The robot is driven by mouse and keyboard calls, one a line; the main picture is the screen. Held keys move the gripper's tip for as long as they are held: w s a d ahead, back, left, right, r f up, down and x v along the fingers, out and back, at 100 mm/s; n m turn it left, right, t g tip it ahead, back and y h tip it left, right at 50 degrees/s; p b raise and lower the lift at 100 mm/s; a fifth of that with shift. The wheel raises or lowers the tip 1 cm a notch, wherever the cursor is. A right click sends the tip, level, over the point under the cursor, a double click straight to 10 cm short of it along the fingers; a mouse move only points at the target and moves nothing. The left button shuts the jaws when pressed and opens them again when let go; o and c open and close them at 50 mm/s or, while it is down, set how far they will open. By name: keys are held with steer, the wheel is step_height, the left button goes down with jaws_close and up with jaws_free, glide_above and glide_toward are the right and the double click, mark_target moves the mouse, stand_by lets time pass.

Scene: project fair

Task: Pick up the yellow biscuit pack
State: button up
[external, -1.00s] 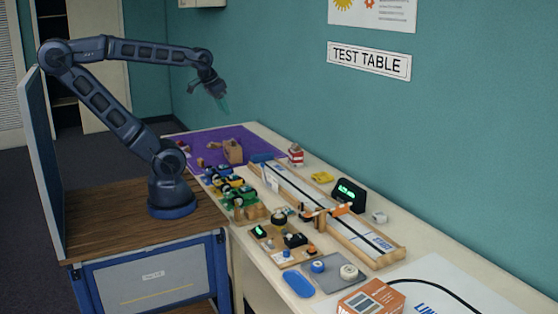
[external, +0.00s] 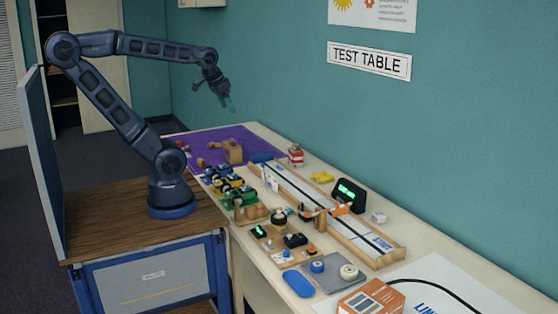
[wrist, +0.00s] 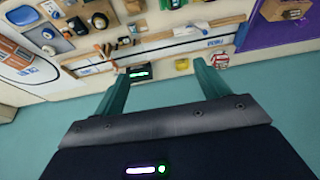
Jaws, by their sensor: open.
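The yellow biscuit pack (external: 322,176) lies on the long table near the teal wall, left of a black box with a green display. It also shows in the wrist view (wrist: 182,64), small and between the finger tips in the picture. My gripper (external: 229,102) hangs high above the far part of the table, to the left of the pack and well apart from it. In the wrist view its two green fingers (wrist: 160,72) are spread with nothing between them.
The black display box (external: 348,194) and a red-and-white item (external: 296,156) flank the pack. A long wooden track (external: 375,252) runs along its near side. Small cars (external: 232,187) stand nearer my base. A purple mat (external: 205,141) covers the far end.

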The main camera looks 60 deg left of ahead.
steer(key=w+a+f+g, duration=0.1)
steer(key=w+a+f, duration=0.3)
steer(key=a, duration=0.5)
steer(key=w+a+f+n+g+y, duration=0.1)
steer(key=w+a+f, duration=0.1)
steer(key=w+a, duration=0.55)
steer(key=w+a+f+g, duration=0.1)
steer(key=w+a+f, duration=0.25)
steer(key=a, duration=0.65)
steer(key=n+g+h, duration=0.1)
glide_toward(201, 159)
steer(key=shift+s+a+f, duration=0.1)
steer(key=shift+a+f, duration=0.05)
steer(key=shift+a, duration=0.35)
steer(key=shift+s+a+f, duration=0.1)
steer(key=shift+f, duration=0.1)
step_height(201, 159, down, 5)
steer(key=shift+f, duration=0.2)
steer(key=shift+w+d+f, duration=0.15)
steer(key=shift+f, duration=1.1)
steer(key=shift+w+d+f, duration=0.1)
steer(key=shift+d+f, duration=0.05)
steer(key=shift+f, duration=1.15)
